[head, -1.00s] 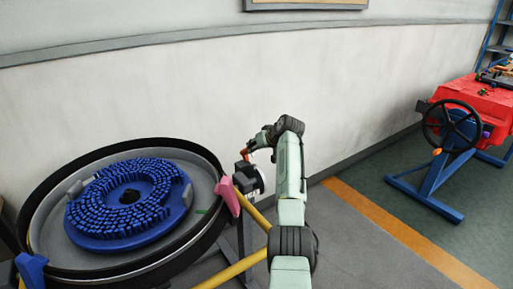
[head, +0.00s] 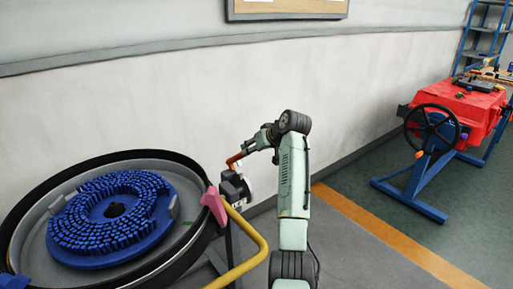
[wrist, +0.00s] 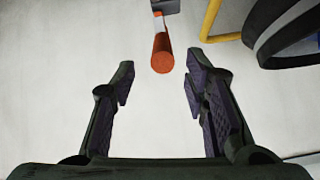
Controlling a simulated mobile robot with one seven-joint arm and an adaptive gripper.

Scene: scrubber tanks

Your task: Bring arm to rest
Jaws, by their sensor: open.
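My arm reaches up from the bottom of the head view and bends at the top. Its far end points left and down, near a short orange handle (head: 235,158) on a dark fitting (head: 235,187) beside the tank. My gripper (wrist: 160,85) is open in the wrist view, with both fingers apart and nothing between them. The orange handle also shows in the wrist view (wrist: 162,52), beyond the fingertips and apart from them. The fingers are too small to make out in the head view.
A round black-rimmed tank (head: 190,165) with a blue ring-shaped scrubber (head: 90,250) stands at left. A pink clamp (head: 214,204) and yellow rail (head: 258,240) are beside it. A red-topped blue stand with a black wheel (head: 432,130) is at right. Floor between is clear.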

